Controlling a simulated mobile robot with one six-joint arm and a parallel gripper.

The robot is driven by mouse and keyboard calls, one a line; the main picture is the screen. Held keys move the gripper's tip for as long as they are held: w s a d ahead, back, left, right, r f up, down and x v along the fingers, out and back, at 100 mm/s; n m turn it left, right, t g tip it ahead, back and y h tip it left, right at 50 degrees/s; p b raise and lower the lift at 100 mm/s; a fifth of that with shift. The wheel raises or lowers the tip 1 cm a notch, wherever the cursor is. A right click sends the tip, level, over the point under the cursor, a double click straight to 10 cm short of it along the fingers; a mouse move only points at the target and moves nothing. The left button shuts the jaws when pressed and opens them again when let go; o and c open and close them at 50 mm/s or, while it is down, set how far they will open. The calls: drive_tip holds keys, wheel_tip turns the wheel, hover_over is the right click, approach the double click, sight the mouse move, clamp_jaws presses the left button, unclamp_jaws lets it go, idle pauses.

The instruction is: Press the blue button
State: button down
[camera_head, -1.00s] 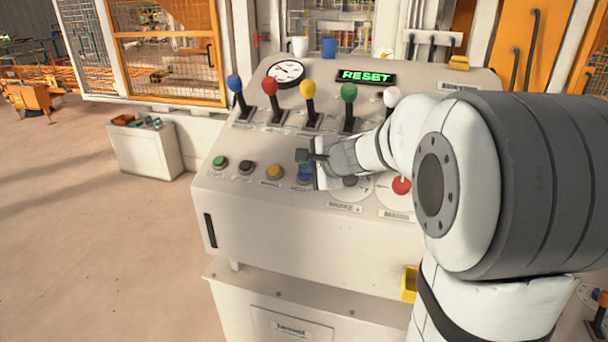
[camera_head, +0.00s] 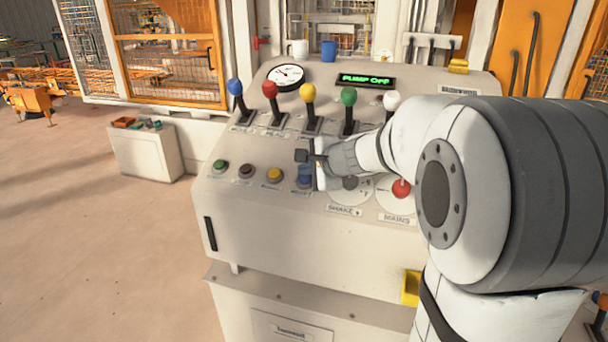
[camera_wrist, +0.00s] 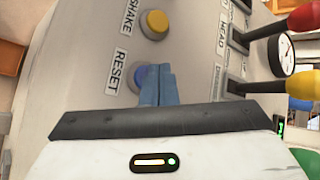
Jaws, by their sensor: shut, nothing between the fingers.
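The blue button (camera_head: 305,172) is on the sloped panel, right of the yellow button, partly covered by my gripper in the head view. In the wrist view the blue button (camera_wrist: 141,78) shows beside the label RESET. My gripper (camera_wrist: 158,70) is shut and empty, its fingertips over the right part of the button. I cannot tell whether they touch it. In the head view my gripper (camera_head: 312,176) points down at the button. The display (camera_head: 366,80) reads PUMP OFF in green.
Left of the blue button are a yellow button (camera_head: 274,175), a black button (camera_head: 246,171) and a green button (camera_head: 220,166). Several coloured levers, including a yellow lever (camera_head: 308,92), stand behind. A red knob (camera_head: 401,189) is to the right.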

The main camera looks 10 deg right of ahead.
drive_tip(key=shift+r, duration=0.15)
wheel_tip(320, 180, up, 6)
drive_tip(key=s+a+p, duration=0.1)
drive_tip(key=s+p, duration=0.1)
drive_tip(key=p, duration=0.2)
drive_tip(key=shift+s+a+f, duration=0.15)
drive_tip(key=shift+a+f, duration=0.05)
drive_tip(key=shift+f, duration=0.05)
idle(0.6)
drive_tip(key=s+a+f+n+g, duration=0.2)
drive_tip(key=s+n, duration=0.3)
drive_tip(key=s, duration=0.2)
drive_tip(key=s+a+f+n+g, duration=0.2)
drive_tip(key=s+n, duration=0.2)
drive_tip(key=s, duration=0.4)
drive_tip(key=s+d+f+n+g+h, duration=0.1)
drive_tip(key=s+d+f+n+h, duration=0.1)
drive_tip(key=s+n, duration=0.2)
drive_tip(key=s+d+f+n+g+h, duration=0.2)
drive_tip(key=s+n, duration=0.1)
drive_tip(key=s, duration=0.5)
drive_tip(key=shift+s+d+f+n+h, duration=0.25)
drive_tip(key=shift+s+d+n+h, duration=0.05)
drive_tip(key=shift+n, duration=0.1)
